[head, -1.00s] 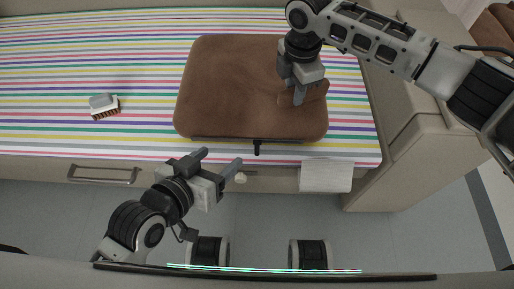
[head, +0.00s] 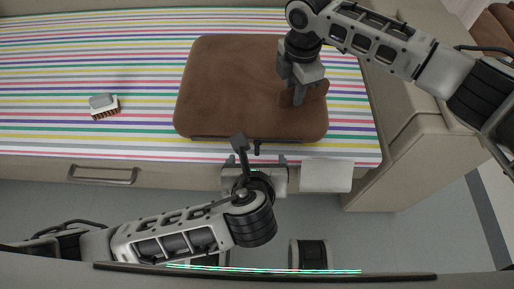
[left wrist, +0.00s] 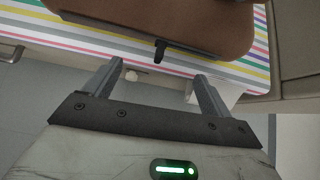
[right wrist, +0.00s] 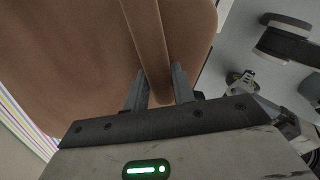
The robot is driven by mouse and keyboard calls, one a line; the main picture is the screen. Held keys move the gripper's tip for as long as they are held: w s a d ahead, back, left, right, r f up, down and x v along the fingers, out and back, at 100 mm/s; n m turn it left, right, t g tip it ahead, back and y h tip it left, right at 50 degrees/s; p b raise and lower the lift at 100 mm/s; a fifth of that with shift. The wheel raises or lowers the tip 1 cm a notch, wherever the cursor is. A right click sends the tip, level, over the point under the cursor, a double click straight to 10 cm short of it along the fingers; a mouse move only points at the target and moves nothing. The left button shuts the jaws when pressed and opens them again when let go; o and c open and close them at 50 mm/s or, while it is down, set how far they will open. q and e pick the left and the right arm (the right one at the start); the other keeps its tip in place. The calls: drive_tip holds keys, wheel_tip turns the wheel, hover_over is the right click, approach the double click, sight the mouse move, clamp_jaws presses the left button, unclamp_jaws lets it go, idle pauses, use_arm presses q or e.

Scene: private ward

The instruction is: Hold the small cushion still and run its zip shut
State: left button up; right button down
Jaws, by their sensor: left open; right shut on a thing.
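The brown cushion (head: 235,85) lies flat on the striped bed cover, its front edge near the bed's edge. A dark zip line (head: 215,139) runs along that edge, also seen in the left wrist view (left wrist: 110,33).
A small brush (head: 104,106) lies on the striped cover (head: 50,60) at left, clear of the cushion. A white panel (head: 326,175) sticks out at the bed's front. A drawer handle (head: 102,175) is at front left.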

sight(257, 152)
use_arm(q)
drive_tip(key=shift+w+a+f, duration=0.1)
drive_tip(key=shift+w+f, duration=0.2)
drive_tip(key=shift+w, duration=0.1)
drive_tip(key=shift+x, duration=3)
clamp_jaws()
